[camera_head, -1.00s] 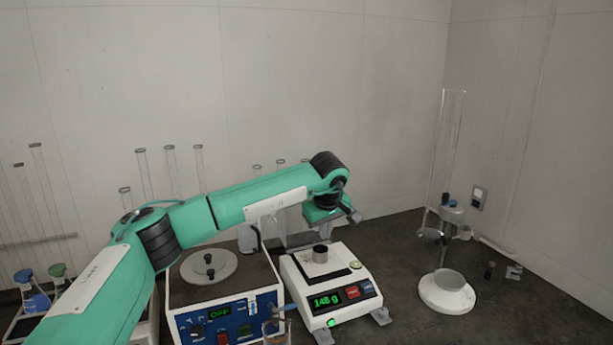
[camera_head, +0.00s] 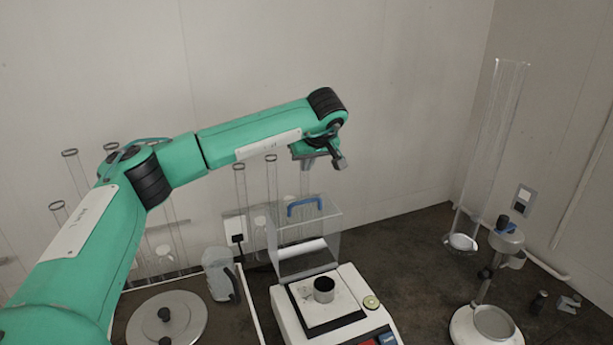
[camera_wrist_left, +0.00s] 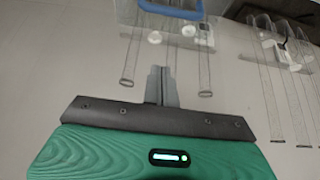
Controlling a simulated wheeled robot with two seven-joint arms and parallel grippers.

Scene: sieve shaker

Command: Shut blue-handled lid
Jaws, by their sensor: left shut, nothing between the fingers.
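The clear lid (camera_head: 328,244) stands upright, open, at the back of the white balance (camera_head: 290,318). Its blue handle (camera_head: 305,206) is near the lid's top edge and shows at the top of the left wrist view (camera_wrist_left: 172,9). My left gripper (camera_head: 340,162) is shut and empty, above and slightly right of the handle, apart from it. Its closed fingers (camera_wrist_left: 158,85) point toward the lid side in the wrist view. A small dark-rimmed metal cup (camera_head: 324,289) sits on the balance pan. My right gripper is out of view.
A device with a round metal cover (camera_head: 167,320) stands left of the balance. Tall glass tubes (camera_head: 271,180) stand behind the lid. A stand with a clear cylinder (camera_head: 497,140) is at right. Dark bench between balance and stand is clear.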

